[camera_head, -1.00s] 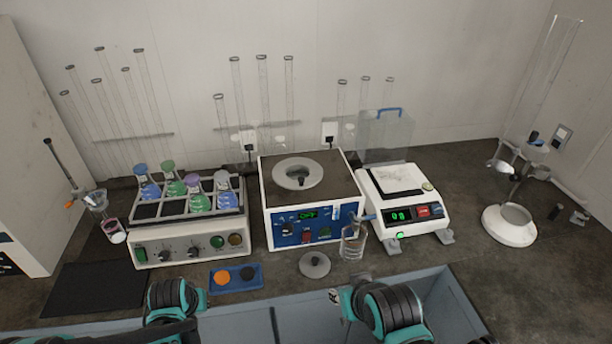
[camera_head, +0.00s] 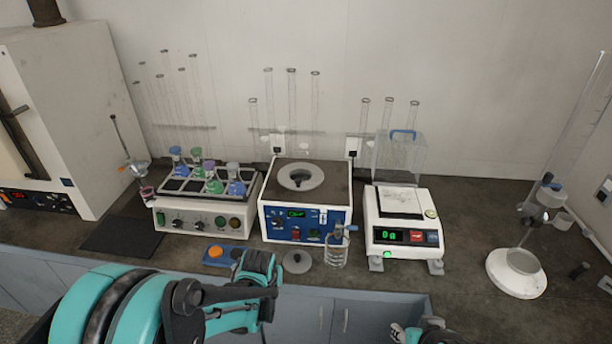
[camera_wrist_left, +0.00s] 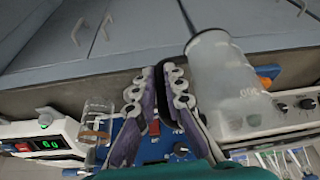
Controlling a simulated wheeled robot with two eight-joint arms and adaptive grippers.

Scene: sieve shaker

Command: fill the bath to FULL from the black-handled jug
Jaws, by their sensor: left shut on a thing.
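The bath, as I take it, is the white box with a blue front panel (camera_head: 305,222) in the middle of the bench. Its lit display is too small to read surely, and a round grey ring with a dark centre (camera_head: 300,177) is on top. In the left wrist view its blue panel (camera_wrist_left: 180,150) lies beyond my fingers. My left gripper (camera_wrist_left: 161,76) is closed on the dark handle of a translucent white jug (camera_wrist_left: 228,85) with faint markings. The jug is in front of the bench; my left arm hides it in the head view. The water level is not visible.
A clear beaker (camera_head: 336,254) and a grey round lid (camera_head: 297,262) stand before the bath. A balance (camera_head: 400,215) is to its right, a flask rack on a white unit (camera_head: 205,205) to its left. A white-based stand (camera_head: 516,273) is at far right.

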